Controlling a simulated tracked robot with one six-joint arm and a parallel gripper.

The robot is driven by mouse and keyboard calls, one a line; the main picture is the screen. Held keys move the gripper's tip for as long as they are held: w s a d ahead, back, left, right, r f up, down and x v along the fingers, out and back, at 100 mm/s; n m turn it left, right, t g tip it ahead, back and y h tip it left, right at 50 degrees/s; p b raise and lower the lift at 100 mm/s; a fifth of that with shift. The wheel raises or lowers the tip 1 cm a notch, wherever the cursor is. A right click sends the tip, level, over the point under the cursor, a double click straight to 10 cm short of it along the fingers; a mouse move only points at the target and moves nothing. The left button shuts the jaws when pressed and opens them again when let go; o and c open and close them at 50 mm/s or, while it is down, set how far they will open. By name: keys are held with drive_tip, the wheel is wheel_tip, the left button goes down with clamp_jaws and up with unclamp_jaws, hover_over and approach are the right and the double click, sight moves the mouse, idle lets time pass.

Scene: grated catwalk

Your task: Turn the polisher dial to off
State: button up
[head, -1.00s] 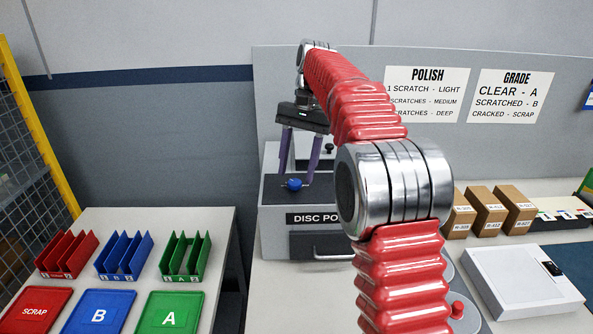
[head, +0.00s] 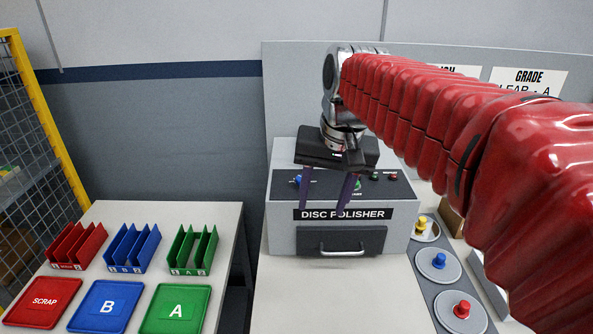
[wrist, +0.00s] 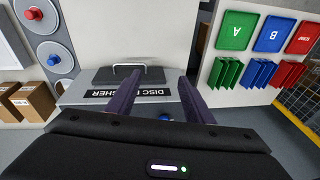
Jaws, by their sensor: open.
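The disc polisher (head: 285,225) is a grey box with a dark top panel on the bench. A blue knob (head: 297,180) sits on the panel's left side, partly behind my left finger. A green part (head: 357,186) shows beside my right finger; I cannot tell which of these is the dial, nor read its setting. My gripper (head: 321,211) is open and empty, fingers pointing down in front of the panel. In the wrist view the gripper (wrist: 157,88) has its fingers apart, with the blue knob (wrist: 165,117) between them in the picture.
Small buttons (head: 375,176) sit on the panel's right. A drawer with a handle (head: 342,253) is below the label. A grey strip with coloured knobs on discs (head: 439,262) lies to the right. Trays and racks (head: 92,305) stand on the left table. Bench in front is clear.

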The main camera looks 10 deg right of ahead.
drive_tip(key=s+f+n+t, duration=0.3)
drive_tip(key=s+f, duration=0.6)
drive_tip(key=s, duration=0.5)
drive_tip(key=shift+s+d+f+h, duration=0.15)
drive_tip(key=shift+d+f+h, duration=0.15)
drive_tip(key=shift+f+h, duration=0.1)
drive_tip(key=shift+c, duration=0.6)
